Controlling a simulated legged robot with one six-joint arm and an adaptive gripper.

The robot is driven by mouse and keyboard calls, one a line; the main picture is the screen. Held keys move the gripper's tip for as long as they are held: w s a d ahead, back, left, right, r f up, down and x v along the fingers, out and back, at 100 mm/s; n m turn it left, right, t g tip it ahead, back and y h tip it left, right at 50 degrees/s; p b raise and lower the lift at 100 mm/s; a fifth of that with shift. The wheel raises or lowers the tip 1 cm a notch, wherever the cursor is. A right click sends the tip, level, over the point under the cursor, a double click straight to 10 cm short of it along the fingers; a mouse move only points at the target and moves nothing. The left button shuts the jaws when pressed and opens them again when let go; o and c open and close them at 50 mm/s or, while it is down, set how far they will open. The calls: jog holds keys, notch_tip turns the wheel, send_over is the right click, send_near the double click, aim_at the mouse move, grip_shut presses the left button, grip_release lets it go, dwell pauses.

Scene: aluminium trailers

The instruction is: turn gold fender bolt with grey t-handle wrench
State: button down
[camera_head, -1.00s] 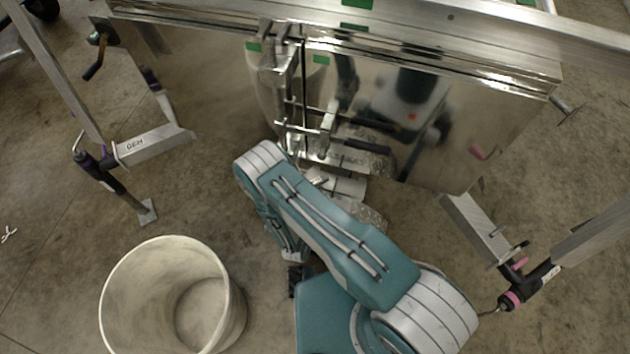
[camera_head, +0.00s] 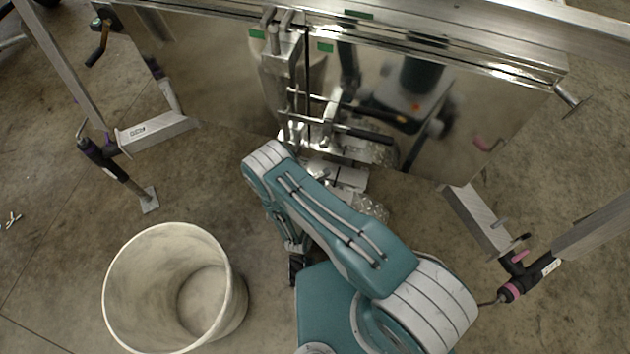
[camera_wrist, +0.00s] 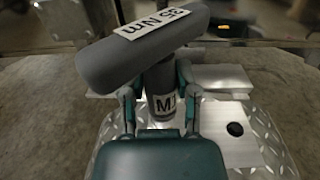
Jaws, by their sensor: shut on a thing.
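The grey t-handle wrench (camera_wrist: 140,50) is large in the wrist view. Its thick crossbar lies tilted, right end higher, with a white "35 Nm" label. Its shaft (camera_wrist: 161,88) drops below the bar and carries a white label beginning with "M". My gripper (camera_wrist: 160,100) has a teal finger on each side of the shaft, just under the bar, and is shut on it. The wrench's lower end is hidden behind my gripper. I cannot make out the gold bolt in either view. Diamond-plate metal (camera_wrist: 275,145) lies below my gripper.
The polished trailer panel (camera_head: 470,120) stands ahead and mirrors me. A white bucket (camera_head: 120,290) stands on the concrete at left. Trailer jacks stand at left (camera_head: 120,175) and right (camera_head: 515,275). A flat metal plate with a dark round spot (camera_wrist: 235,129) is right of the wrench.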

jog(key=shift+f, duration=1.5)
jog(key=shift+w+a+f+m+g+h, duration=0.1)
jog(key=shift+m+g+h, duration=0.5)
jog(key=shift+h, duration=0.4)
jog(key=shift+a+m+g+h, duration=0.1)
jog(key=shift+m+g+h, duration=0.3)
jog(key=shift+m+h, duration=0.5)
jog(key=m+g+h, duration=0.4)
jog(key=g+h, duration=0.1)
jog(key=shift+w+m+h, duration=0.1)
jog(key=shift+m+h, duration=0.2)
jog(key=m+g+h, duration=0.1)
jog(key=m+g, duration=0.1)
jog(key=g, duration=0.1)
jog(key=m+g+h, duration=0.1)
jog(key=m+g, duration=0.1)
jog(key=g, duration=0.1)
jog(key=shift+f+h, duration=0.1)
jog(key=shift+h, duration=0.2)
jog(key=m+g, duration=0.3)
jog(key=g, duration=0.1)
jog(key=shift+g, duration=0.4)
